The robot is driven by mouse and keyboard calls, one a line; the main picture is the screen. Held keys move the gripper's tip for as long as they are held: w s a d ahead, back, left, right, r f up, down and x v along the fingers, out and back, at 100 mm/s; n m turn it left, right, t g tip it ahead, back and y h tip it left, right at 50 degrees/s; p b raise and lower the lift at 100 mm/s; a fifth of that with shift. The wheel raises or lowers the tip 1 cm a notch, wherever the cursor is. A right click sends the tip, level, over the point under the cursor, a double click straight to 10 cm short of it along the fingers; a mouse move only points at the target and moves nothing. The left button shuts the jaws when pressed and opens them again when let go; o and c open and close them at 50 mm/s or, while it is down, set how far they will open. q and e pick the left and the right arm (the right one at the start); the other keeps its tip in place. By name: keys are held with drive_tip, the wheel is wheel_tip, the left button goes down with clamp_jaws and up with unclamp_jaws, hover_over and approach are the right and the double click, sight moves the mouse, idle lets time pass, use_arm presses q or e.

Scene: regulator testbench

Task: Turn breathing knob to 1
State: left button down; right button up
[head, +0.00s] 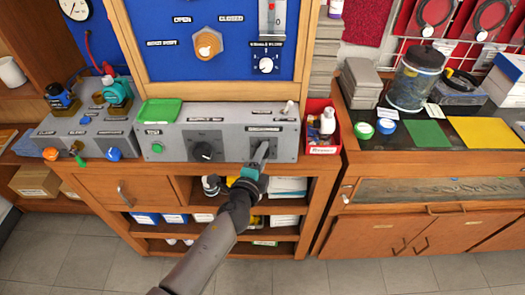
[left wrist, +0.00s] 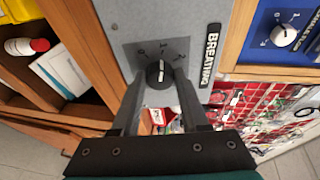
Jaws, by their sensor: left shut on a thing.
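The black breathing knob (left wrist: 157,73) sits on a grey dial plate on the test panel, beside the black BREATHING label (left wrist: 210,55). In the left wrist view my left gripper (left wrist: 158,82) has its two fingers on either side of the knob, shut on it. A white pointer line shows on the knob's face, with small scale marks around it; the exact setting is hard to read. In the head view my left gripper (head: 261,152) reaches the right part of the grey panel (head: 228,132) and hides most of the knob. My right gripper is not in view.
Another black knob (head: 203,151) and a green button (head: 157,148) are on the same panel. A green tray (head: 160,111) lies on its top. A red bin (head: 321,128) with bottles stands close to the right. Shelves with boxes are below.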

use_arm(q)
drive_tip(key=shift+m, duration=0.3)
drive_tip(key=shift+c, duration=2.1)
unclamp_jaws()
drive_tip(key=p+v, duration=0.2)
drive_tip(key=v, duration=1.3)
drive_tip(key=shift+r, duration=0.2)
drive_tip(key=shift+s, duration=0.1)
